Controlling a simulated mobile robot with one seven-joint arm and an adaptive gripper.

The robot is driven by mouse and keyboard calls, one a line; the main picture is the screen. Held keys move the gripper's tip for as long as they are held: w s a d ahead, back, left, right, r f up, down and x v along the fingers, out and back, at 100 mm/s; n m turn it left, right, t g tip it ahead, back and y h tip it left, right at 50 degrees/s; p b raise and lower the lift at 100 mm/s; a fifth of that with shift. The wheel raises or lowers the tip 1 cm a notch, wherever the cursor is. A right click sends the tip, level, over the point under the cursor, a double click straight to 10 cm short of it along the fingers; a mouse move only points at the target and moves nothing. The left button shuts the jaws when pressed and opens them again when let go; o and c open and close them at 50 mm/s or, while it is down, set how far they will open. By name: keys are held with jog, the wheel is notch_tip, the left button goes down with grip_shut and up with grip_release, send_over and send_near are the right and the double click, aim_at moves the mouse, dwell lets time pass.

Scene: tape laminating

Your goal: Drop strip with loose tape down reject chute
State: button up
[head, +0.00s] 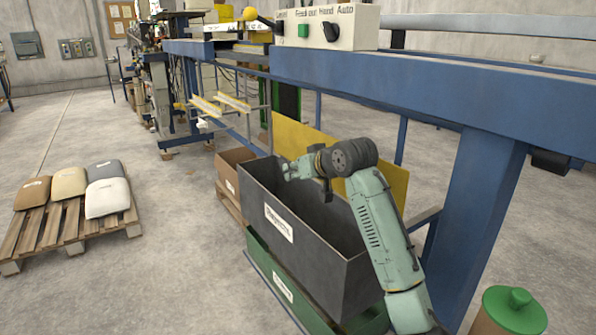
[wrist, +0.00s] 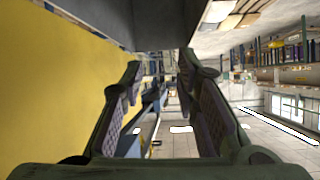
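My gripper (head: 288,171) is over the inside of the dark grey bin (head: 303,237), near its far end. The bin's label looks like "Rejects". In the wrist view the two fingers (wrist: 160,72) stand apart with nothing between them, so the gripper is open and empty. A yellow panel (head: 289,132) stands behind the bin and fills the left of the wrist view (wrist: 50,80). Two pale, yellowish strips (head: 206,106) (head: 234,102) lie on a small rack under the blue frame. I cannot tell whether either has loose tape. The bin's floor is hidden.
A green bin (head: 262,262) is under the dark bin. A cardboard box (head: 229,165) stands beyond it. A blue machine beam (head: 420,85) and leg (head: 482,200) are to the right. A green-lidded drum (head: 512,308) stands front right. A pallet of sacks (head: 75,235) is left; floor between is clear.

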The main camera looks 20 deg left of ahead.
notch_tip(320, 180, up, 10)
dwell(0.6)
jog(key=shift+a, duration=0.1)
dwell(0.3)
